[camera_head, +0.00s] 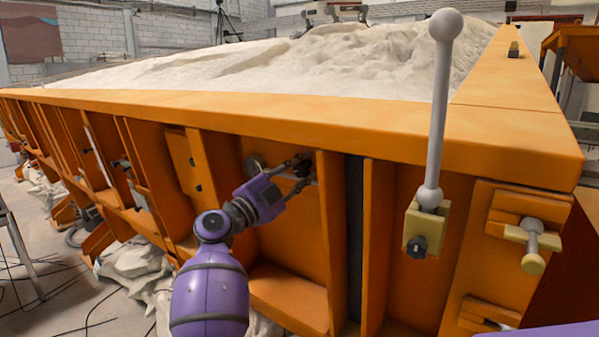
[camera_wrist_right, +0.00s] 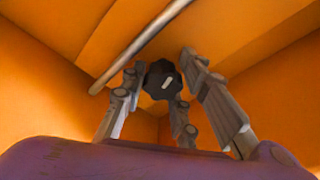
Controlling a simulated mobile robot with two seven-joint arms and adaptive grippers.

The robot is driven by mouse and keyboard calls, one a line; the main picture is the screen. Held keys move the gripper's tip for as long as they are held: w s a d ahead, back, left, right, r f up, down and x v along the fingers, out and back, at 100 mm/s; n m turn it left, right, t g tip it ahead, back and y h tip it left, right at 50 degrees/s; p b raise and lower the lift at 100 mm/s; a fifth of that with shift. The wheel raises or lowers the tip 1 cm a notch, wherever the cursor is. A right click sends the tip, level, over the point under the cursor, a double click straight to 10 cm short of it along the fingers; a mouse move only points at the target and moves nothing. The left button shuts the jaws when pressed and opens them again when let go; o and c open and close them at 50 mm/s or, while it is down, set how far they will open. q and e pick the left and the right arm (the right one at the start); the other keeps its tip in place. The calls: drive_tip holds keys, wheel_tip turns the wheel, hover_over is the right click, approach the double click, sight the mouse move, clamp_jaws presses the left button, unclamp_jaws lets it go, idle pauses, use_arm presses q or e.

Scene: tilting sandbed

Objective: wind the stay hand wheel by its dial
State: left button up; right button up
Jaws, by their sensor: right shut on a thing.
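The stay hand wheel (camera_wrist_right: 163,76) is a small black knob with a lobed rim and a short white mark on its face. It sits between my right gripper's fingers in the right wrist view. In the head view it is small and mostly covered by my right gripper (camera_head: 299,167), which reaches into an orange bay of the sandbed's side wall. The fingers are shut on the wheel, on both sides of its rim. A pale rod (camera_wrist_right: 140,45) runs slantwise behind the wheel in the right wrist view. My left gripper is in neither view.
Orange ribs (camera_head: 328,205) stand close on both sides of the bay, under the bed's rim (camera_head: 330,125). To the right stand a tall grey ball-ended lever (camera_head: 437,110), a small dark knob (camera_head: 416,246) and a T-shaped handle (camera_head: 533,240). White sand (camera_head: 300,65) fills the bed.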

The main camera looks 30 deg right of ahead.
drive_tip(key=shift+d+f, duration=0.1)
drive_tip(key=shift+f, duration=0.65)
drive_tip(key=o, duration=1)
drive_tip(key=shift+s+r, duration=0.1)
drive_tip(key=shift+o, duration=0.2)
drive_tip(key=shift+r, duration=0.15)
drive_tip(key=shift+r, duration=0.2)
